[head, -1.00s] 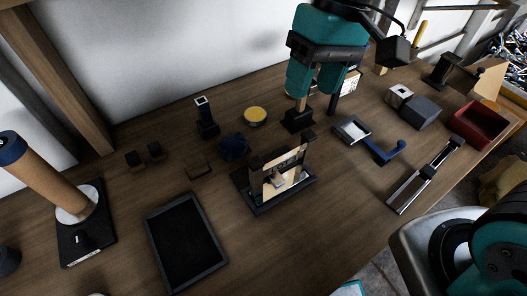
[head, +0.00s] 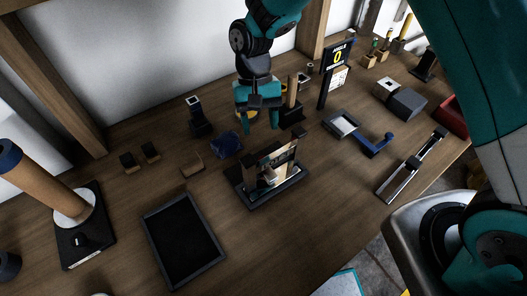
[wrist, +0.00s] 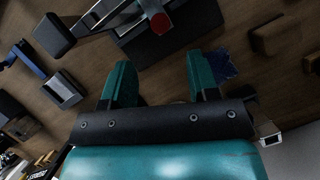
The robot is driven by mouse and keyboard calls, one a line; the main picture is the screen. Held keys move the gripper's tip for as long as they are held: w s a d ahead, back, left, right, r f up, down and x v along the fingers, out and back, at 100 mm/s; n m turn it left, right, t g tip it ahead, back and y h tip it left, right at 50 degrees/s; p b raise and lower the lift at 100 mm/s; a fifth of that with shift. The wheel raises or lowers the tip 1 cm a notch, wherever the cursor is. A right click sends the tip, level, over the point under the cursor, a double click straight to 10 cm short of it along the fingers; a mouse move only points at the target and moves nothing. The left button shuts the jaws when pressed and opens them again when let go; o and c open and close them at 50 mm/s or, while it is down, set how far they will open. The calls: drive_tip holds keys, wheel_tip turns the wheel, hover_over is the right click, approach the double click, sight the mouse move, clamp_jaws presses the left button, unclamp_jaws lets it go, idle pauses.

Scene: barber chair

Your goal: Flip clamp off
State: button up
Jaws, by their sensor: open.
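The likely clamp is the fixture (head: 272,176) on a black base in the middle of the bench, with upright black posts and shiny metal parts. In the wrist view, its metal arms and red tip (wrist: 160,22) show at the top, partly cut off by the picture edge. I cannot tell from these views whether the clamp is on or off. My gripper (head: 259,122) points down above and just behind the fixture. Its two teal fingers are apart and nothing is between them; they also show in the wrist view (wrist: 160,72). They appear clear of the fixture.
A dark blue block (head: 226,144) and a black stand (head: 199,118) lie left of my gripper. A black tray (head: 182,240) is at front left. Bench between is bare.

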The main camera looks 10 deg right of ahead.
drive_tip(key=p+x, duration=0.1)
drive_tip(key=x, duration=0.7)
drive_tip(key=shift+s+f, duration=0.15)
drive_tip(key=shift+f, duration=0.2)
